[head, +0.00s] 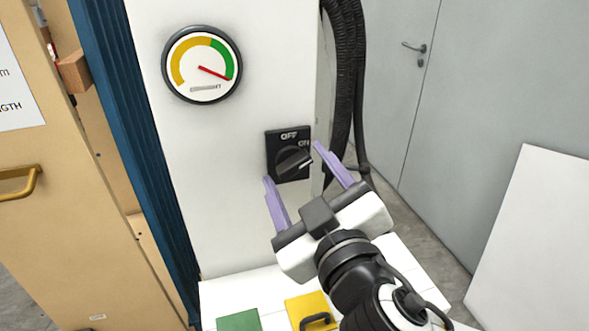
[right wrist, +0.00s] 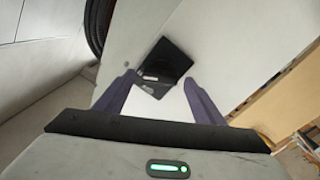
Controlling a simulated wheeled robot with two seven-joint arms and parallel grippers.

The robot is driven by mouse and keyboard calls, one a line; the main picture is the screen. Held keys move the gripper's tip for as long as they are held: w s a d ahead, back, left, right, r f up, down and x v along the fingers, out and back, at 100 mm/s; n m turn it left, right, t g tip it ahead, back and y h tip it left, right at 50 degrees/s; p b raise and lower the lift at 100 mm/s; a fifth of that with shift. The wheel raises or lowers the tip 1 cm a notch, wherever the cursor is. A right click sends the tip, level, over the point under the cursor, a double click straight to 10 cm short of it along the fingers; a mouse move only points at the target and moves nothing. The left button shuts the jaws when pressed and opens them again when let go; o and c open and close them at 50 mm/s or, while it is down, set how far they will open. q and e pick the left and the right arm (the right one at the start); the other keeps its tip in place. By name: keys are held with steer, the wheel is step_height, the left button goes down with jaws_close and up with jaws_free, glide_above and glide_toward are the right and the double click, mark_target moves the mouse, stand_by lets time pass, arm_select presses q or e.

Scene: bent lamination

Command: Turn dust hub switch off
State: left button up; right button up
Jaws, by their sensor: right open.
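The dust hub switch (head: 289,155) is a black square plate with a rotary knob (head: 294,162) on the white cabinet face (head: 225,140). It is marked OFF at the top and ON at the upper right. The knob's pointer is turned toward the ON side. My right gripper (head: 291,163) is open and empty, its purple fingers on either side of the knob in the head view; I cannot tell whether they touch it. In the right wrist view the switch (right wrist: 168,66) shows beyond and between the open fingers (right wrist: 158,86). My left gripper is not in view.
A round gauge (head: 202,64) above the switch has its red needle in the green. Black hoses (head: 343,80) run down the cabinet's right side. Green (head: 239,321) and yellow (head: 309,308) blocks sit on the white surface below. A tan cabinet door (head: 70,200) stands at left.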

steer(key=shift+s, duration=0.1)
steer(key=c, duration=1.1)
steer(key=shift+o, duration=0.2)
steer(key=shift+n, duration=0.3)
steer(key=shift+n+p, duration=0.45)
steer(key=shift+n, duration=0.55)
steer(key=n, duration=0.3)
steer(key=shift+a+n, duration=0.1)
steer(key=shift+n, duration=0.2)
steer(key=n, duration=0.5)
steer(key=shift+f+n, duration=0.1)
steer(key=shift+n, duration=0.2)
